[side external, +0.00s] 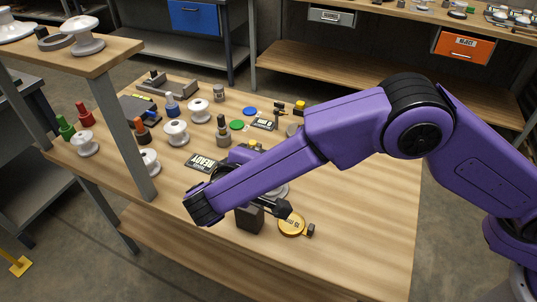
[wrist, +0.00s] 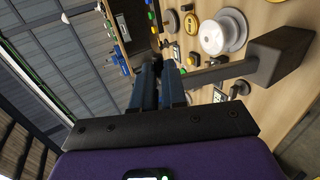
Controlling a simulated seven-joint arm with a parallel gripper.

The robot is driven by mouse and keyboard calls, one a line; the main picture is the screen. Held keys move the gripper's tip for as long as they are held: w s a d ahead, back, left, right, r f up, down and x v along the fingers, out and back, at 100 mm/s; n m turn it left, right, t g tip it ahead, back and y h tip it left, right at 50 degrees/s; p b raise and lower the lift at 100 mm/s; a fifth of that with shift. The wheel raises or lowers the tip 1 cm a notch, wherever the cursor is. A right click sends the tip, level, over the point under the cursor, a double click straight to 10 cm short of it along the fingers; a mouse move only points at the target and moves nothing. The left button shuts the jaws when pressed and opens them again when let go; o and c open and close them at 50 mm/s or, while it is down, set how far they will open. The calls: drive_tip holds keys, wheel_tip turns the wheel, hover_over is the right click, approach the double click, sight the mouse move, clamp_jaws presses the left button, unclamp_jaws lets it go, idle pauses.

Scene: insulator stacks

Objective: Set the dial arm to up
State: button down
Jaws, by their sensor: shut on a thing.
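In the wrist view, the dial arm (wrist: 217,74) is a dark grey bar running left from a dark block (wrist: 281,54). My gripper (wrist: 159,75) is shut on the bar's left end, and its two dark fingers hide that end. In the side external view, the dark block (side external: 249,219) stands near the table's front edge, below my forearm. My forearm covers much of the hand there, and I cannot clearly tell the fingers from the bar. No up marking can be read.
A gold disc (side external: 291,225) with a dark tab lies right of the block. A black READY plate (side external: 201,162) lies behind my forearm. White insulators (side external: 176,133) and coloured pieces crowd the table's left and back. A shelf post (side external: 130,135) stands left. The table's right front is clear.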

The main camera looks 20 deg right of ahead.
drive_tip(key=s+a+f, duration=0.2)
drive_tip(key=s+a, duration=0.2)
drive_tip(key=shift+s, duration=0.15)
drive_tip(key=shift+s+a, duration=0.15)
drive_tip(key=shift+s, duration=0.05)
idle(0.5)
drive_tip(key=c, duration=1.2)
unclamp_jaws()
drive_tip(key=shift+f, duration=0.1)
drive_tip(key=shift+o, duration=0.2)
drive_tip(key=shift+a, duration=0.1)
drive_tip(key=v, duration=1.7)
drive_tip(key=shift+r, duration=0.35)
